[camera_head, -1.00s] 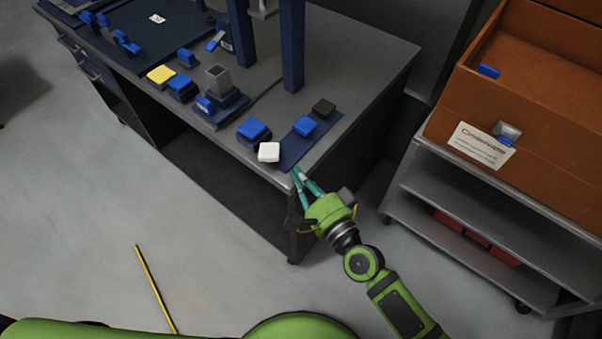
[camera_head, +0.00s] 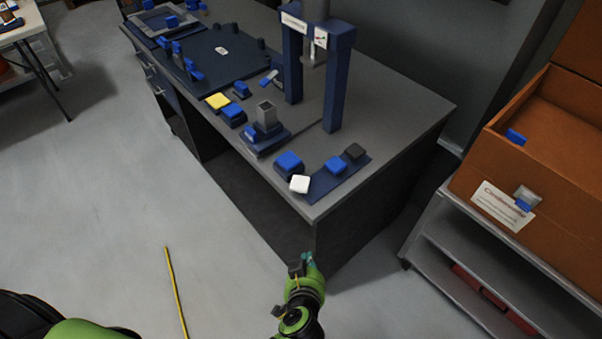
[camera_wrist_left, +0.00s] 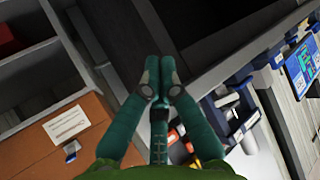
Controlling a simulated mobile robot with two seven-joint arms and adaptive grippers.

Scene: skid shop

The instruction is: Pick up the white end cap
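The white end cap (camera_head: 300,184) is a small rounded block at the front corner of the grey workbench (camera_head: 385,125). It sits beside a blue block (camera_head: 288,161) and the left end of a dark blue strip (camera_head: 323,188). My left gripper (camera_head: 308,260) is below and in front of that corner, clear of the cap. In the left wrist view its teal fingers (camera_wrist_left: 159,70) have their tips close together with nothing visibly held; whether they are open or shut is unclear. I cannot clearly identify the cap there. My right gripper is not in view.
A blue press frame (camera_head: 334,80) stands on the bench behind the cap. Another blue cap (camera_head: 336,165) and a black cap (camera_head: 355,151) lie on the strip. A cart with an orange-brown box (camera_head: 475,200) stands right. Open floor lies left, with a yellow stick (camera_head: 175,290).

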